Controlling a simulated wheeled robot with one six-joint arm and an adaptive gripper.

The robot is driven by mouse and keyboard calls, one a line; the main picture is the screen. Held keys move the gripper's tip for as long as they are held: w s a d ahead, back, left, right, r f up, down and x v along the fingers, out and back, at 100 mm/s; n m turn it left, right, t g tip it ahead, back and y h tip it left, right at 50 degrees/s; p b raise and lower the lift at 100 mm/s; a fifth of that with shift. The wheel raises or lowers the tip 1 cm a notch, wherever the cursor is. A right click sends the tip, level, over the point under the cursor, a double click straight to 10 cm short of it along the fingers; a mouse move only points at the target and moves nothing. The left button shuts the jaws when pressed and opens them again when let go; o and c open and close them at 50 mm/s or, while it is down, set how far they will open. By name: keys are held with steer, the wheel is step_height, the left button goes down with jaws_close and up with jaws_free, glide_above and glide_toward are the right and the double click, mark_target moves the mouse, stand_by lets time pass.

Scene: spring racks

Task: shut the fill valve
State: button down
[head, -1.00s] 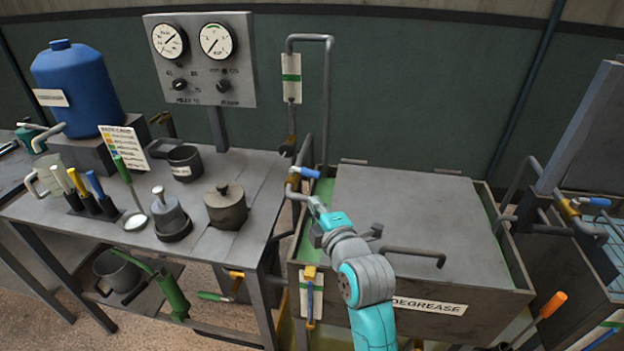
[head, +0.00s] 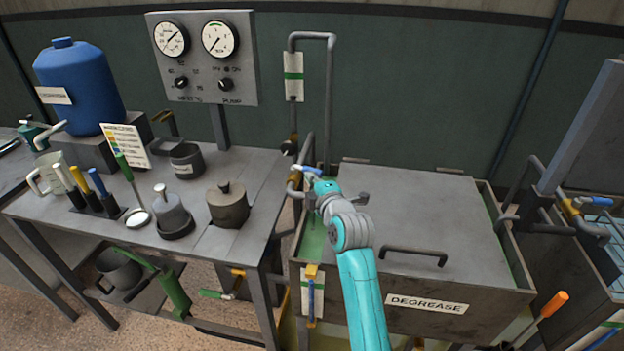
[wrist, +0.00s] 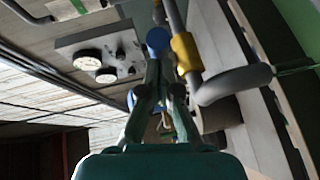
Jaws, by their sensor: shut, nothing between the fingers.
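A valve with a yellow body (wrist: 186,52) and a blue lever (head: 304,169) sits on the grey pipe at the back left corner of the degrease tank; I take it for the fill valve. The lever's rounded blue end (wrist: 158,40) shows just beyond my fingertips in the wrist view. My gripper (head: 317,178) is shut and empty, close beside the lever in the head view. It partly hides the valve there, and I cannot tell whether it touches the lever.
The grey pipe spout (wrist: 235,82) curves beside the valve. The tank lid (head: 420,215) carries a dark handle (head: 413,253). A second blue lever valve (head: 311,295) is on the tank front. The workbench (head: 265,185) with pots and tools stands left; a gauge panel (head: 203,55) rises behind it.

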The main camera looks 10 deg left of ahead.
steer(key=shift+w, duration=0.1)
steer(key=shift+w+d, duration=0.7)
steer(key=shift+w, duration=0.15)
